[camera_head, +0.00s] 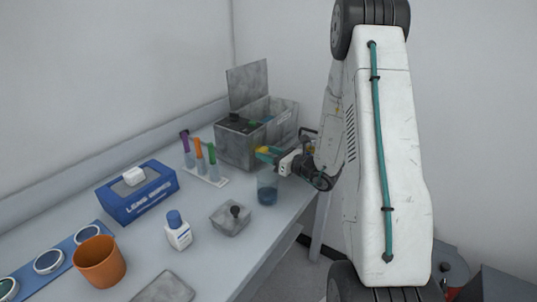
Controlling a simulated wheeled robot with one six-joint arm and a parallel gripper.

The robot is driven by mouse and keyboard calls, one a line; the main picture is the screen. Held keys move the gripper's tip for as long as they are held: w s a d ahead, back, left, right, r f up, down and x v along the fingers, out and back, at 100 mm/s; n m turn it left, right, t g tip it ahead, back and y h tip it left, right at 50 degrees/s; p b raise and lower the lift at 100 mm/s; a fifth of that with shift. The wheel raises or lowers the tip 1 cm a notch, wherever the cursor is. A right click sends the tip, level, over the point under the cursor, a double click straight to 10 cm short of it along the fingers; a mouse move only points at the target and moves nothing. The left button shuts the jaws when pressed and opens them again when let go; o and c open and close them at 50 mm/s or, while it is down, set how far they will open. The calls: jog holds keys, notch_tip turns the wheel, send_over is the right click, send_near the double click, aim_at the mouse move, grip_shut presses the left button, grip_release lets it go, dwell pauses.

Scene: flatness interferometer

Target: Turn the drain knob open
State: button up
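A grey box (233,150) with a raised lid stands at the back of the bench. My arm reaches in from the right, and my gripper (272,156) is at the box's right front, above a clear beaker (267,188) holding blue liquid. A small yellow and teal part shows at the gripper's tip. I cannot tell whether the yellow is the drain knob or part of my gripper, nor whether the fingers touch anything. The knob's position cannot be made out, and my gripper hides part of the box's front.
The wall is close behind the box.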

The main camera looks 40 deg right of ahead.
jog(key=shift+n, duration=0.7)
jog(key=o, duration=1)
jog(key=shift+s, duration=0.1)
jog(key=v, duration=0.7)
jog(key=shift+s+d, duration=0.1)
jog(key=shift+s, duration=0.2)
